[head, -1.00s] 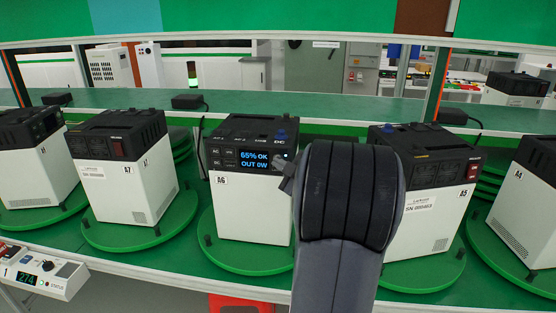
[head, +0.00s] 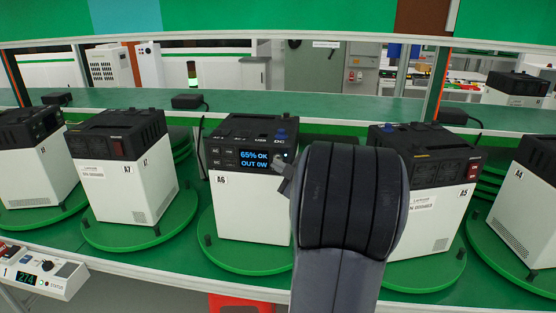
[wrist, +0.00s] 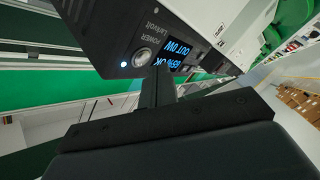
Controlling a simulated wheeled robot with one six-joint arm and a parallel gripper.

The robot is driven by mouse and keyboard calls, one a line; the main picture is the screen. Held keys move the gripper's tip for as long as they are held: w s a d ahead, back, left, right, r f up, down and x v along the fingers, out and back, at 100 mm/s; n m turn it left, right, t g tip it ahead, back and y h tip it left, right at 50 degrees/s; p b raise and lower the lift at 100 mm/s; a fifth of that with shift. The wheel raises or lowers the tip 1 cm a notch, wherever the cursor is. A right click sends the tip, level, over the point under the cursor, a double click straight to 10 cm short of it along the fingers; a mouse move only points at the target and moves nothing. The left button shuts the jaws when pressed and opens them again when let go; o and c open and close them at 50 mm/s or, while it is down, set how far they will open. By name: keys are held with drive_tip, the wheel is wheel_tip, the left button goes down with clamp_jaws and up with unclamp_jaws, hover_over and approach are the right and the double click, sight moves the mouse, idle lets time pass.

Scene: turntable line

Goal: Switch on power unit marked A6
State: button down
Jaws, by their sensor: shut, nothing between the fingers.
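The power unit marked A6 (head: 245,205) is a white box with a black top, upright on a green turntable. Its display (head: 253,160) is lit and reads 65% OK, OUT 0W. My gripper (head: 279,163) is shut and empty at the right side of A6's front panel. In the wrist view its fingertips (wrist: 160,74) are close to the button and the display's edge. I cannot tell whether they touch the panel.
Unit A7 (head: 125,185) stands on the left and unit A5 (head: 425,215) on the right, partly behind my arm. Unit A4 (head: 525,215) is at the far right. A control box (head: 45,272) is at the lower left. A green shelf (head: 330,108) runs behind.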

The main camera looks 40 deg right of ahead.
drive_tip(key=s+a, duration=0.3)
drive_tip(key=a, duration=0.1)
drive_tip(key=shift+s, duration=0.15)
drive_tip(key=shift+d, duration=0.1)
idle(0.6)
drive_tip(key=shift+s+a+b, duration=0.5)
drive_tip(key=shift+s+a, duration=0.75)
drive_tip(key=shift+a, duration=0.25)
drive_tip(key=shift+w+d, duration=0.1)
